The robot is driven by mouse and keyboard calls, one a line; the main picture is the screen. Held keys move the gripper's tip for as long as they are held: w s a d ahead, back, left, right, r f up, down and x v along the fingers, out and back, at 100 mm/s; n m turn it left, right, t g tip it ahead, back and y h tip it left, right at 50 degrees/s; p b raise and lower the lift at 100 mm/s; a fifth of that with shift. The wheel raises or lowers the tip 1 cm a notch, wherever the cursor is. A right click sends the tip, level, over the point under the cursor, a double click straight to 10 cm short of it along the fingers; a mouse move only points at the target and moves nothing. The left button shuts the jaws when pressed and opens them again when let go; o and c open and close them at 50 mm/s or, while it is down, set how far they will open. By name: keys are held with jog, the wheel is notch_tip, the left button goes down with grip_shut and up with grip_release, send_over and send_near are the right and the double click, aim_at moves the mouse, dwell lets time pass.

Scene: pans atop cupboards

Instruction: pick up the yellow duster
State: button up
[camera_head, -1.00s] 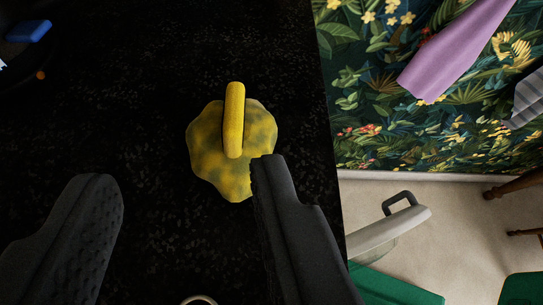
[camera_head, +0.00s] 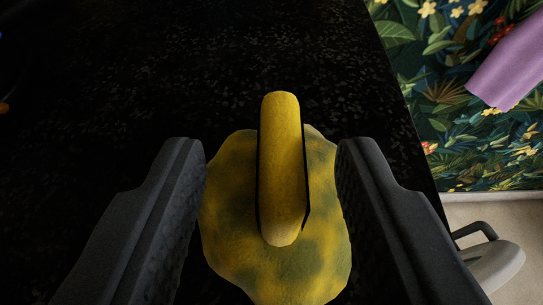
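The yellow duster (camera_head: 283,170) lies on the black speckled surface in the middle of the view. It has a thick upright yellow handle and a mottled yellow and dark green round base. My gripper (camera_head: 272,150) is open, with one dark finger on each side of the duster. Gaps show between both fingers and the handle. The left finger's inner side and the right finger's tip overlap the edges of the base in the picture; I cannot tell whether they touch it. The lower edge of the base is cut off by the frame.
The black surface (camera_head: 130,70) ends in an edge on the right. Beyond it are leafy patterned wallpaper (camera_head: 445,130), a purple object (camera_head: 512,62) and a pale handled object (camera_head: 495,262) lower down. A small orange item (camera_head: 4,108) sits at the left edge.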

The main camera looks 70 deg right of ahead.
aim_at(271, 122)
jog(key=shift+x, duration=2.6)
grip_shut()
